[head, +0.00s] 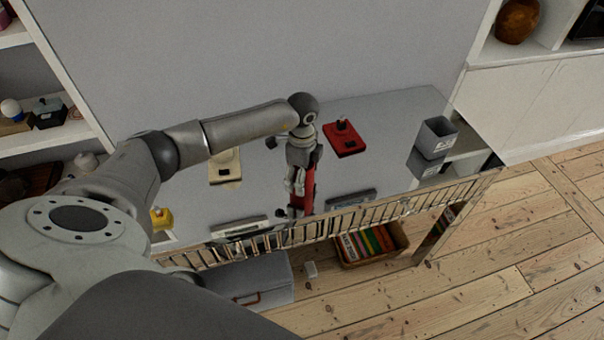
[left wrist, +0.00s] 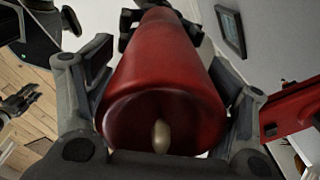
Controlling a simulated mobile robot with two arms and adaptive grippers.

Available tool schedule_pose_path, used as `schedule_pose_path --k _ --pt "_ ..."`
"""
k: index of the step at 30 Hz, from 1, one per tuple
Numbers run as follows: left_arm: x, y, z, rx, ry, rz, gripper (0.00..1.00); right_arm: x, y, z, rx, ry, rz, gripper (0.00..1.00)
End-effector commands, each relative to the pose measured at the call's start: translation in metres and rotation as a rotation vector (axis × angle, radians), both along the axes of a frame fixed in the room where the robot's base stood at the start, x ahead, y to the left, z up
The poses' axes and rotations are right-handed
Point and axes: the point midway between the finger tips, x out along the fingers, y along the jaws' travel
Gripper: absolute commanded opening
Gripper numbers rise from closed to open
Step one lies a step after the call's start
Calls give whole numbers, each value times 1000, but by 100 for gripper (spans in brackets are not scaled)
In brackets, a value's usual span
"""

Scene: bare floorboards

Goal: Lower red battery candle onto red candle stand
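The red battery candle (head: 308,190) is in my left gripper (head: 297,185), held above the front part of the grey tabletop. In the left wrist view the candle (left wrist: 160,65) fills the middle, its near end with a pale wick-like tip facing the camera, and the fingers are closed along both sides. The red candle stand (head: 346,140) lies on the tabletop, behind and to the right of the candle and apart from it. Part of the stand also shows at the right edge of the left wrist view (left wrist: 290,112). A grey gripper-like part, perhaps my right gripper (left wrist: 20,100), shows at the left edge.
A cream stand (head: 225,167) lies left of my gripper, with a yellow object (head: 161,219) farther left. Dark grey boxes (head: 436,137) stand at the right end. Flat frames (head: 351,198) lie near the front rail (head: 400,208). The tabletop around the red stand is clear.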

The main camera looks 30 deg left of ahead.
Motion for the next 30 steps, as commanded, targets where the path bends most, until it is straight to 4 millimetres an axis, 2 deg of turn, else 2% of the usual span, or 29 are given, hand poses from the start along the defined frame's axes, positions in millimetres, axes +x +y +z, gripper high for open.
schedule_pose_path --k 1,7,17,30 --pt "0 0 0 0 0 0 64 0 -2 0 -2 0 1 37" --pt "0 0 0 0 0 0 40 0 -4 0 -4 0 2 37" --pt "0 0 4 -1 -1 0 39 0 -4 3 -4 0 2 37" --pt "0 0 35 0 0 0 39 0 -4 29 -4 0 1 37"
